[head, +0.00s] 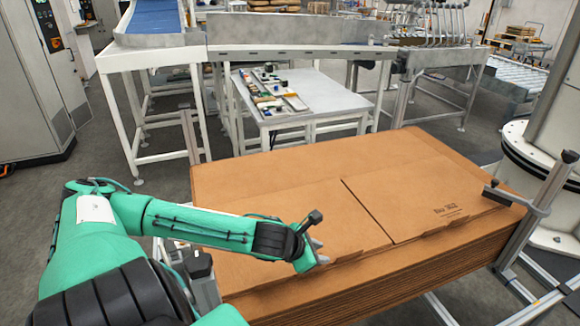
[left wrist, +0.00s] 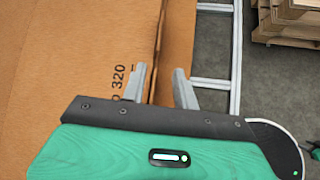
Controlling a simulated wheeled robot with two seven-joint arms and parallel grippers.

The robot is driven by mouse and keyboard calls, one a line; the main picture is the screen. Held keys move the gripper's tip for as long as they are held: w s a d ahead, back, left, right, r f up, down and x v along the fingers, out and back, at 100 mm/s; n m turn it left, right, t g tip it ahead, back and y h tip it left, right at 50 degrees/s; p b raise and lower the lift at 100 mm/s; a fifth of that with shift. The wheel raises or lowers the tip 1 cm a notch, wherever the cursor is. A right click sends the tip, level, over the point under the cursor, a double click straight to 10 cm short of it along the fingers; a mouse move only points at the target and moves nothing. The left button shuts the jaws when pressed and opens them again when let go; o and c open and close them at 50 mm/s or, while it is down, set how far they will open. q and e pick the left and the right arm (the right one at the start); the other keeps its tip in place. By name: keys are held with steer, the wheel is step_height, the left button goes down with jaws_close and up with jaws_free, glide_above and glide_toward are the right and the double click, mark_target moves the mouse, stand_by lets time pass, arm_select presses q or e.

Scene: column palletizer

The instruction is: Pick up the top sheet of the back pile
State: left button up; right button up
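Brown flat cardboard sheets lie in a stack, with the top sheet (head: 290,170) showing a seam and printed text near its right side. Whether this is the back pile or one of two piles I cannot tell. My left gripper (head: 318,250) is at the near edge of the stack, low over the cardboard. In the left wrist view, the left gripper (left wrist: 158,88) has its two grey fingers apart, one on each side of a cardboard edge line, with printed text beside the left finger. Contact with the sheet is unclear. My right gripper is out of view.
A metal post with a bracket (head: 535,205) stands at the stack's right edge. A small table (head: 330,95) with parts and a conveyor frame (head: 290,50) are behind. A grey cabinet (head: 30,90) is at far left. Pallets (left wrist: 290,25) show in the wrist view.

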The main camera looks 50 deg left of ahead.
mark_target(341, 260)
arm_select(q)
steer(key=p+x, duration=0.1)
steer(key=x, duration=0.7)
steer(key=shift+f, duration=0.1)
steer(key=shift+w+f, duration=0.2)
steer(key=shift+f, duration=0.05)
steer(key=shift+w+f, duration=0.3)
steer(key=shift+f, duration=0.05)
steer(key=shift+a+p+x, duration=0.1)
steer(key=shift+p+x, duration=0.25)
steer(key=shift+x, duration=0.7)
steer(key=shift+a+p+x, duration=0.15)
steer(key=shift+p+x, duration=0.2)
steer(key=shift+x, duration=0.7)
steer(key=shift+s+f, duration=0.1)
steer(key=shift+f, duration=0.05)
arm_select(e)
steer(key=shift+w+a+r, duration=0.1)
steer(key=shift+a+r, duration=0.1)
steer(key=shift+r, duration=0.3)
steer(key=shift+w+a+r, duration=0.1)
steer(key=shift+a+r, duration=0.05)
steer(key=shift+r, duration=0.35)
arm_select(q)
steer(key=shift+c, duration=0.9)
jaws_close()
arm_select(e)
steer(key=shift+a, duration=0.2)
